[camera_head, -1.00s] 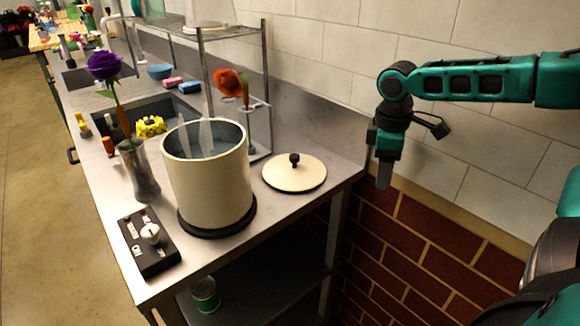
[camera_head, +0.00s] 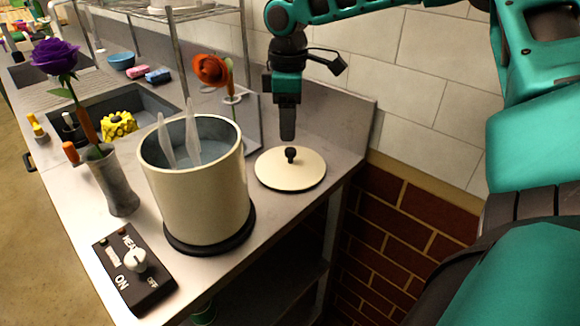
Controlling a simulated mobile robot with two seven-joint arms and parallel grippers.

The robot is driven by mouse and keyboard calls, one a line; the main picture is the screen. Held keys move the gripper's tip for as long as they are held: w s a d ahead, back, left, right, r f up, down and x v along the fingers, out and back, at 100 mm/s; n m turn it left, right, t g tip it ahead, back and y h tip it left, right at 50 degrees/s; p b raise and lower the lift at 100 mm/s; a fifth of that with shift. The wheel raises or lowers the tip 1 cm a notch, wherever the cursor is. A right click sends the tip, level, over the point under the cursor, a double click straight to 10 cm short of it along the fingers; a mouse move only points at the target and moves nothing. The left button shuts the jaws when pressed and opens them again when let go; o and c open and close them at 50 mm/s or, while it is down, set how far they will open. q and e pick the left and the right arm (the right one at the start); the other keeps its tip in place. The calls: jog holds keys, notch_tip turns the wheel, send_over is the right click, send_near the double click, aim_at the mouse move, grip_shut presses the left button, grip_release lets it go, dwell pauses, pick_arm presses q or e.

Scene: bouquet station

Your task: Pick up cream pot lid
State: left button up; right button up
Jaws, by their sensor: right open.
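The cream pot lid (camera_head: 302,174) lies flat on the steel counter, a round cream disc with a black knob (camera_head: 291,154) at its middle. My right gripper (camera_head: 288,136) points down just above the knob, open; from this angle one finger shows and I cannot tell the exact gap to the knob. The cream pot (camera_head: 200,200) stands uncovered to the left of the lid on a black round base, with pale pointed pieces sticking out of it. My left gripper is not in view.
An orange rose (camera_head: 211,69) stands by the wire rack behind the lid. A purple rose in a grey vase (camera_head: 112,183) and a black control box (camera_head: 133,267) are left of the pot. The tiled wall (camera_head: 430,90) is close behind my arm.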

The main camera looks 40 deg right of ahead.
aim_at(290, 149)
jog(key=f, duration=0.2)
jog(key=s+f, duration=0.1)
jog(key=f, duration=0.1)
jog(key=shift+a+f+b, duration=0.1)
jog(key=shift+f+b, duration=0.1)
jog(key=shift+b, duration=0.1)
jog(key=shift+f, duration=0.5)
jog(key=shift+w, duration=0.1)
grip_shut()
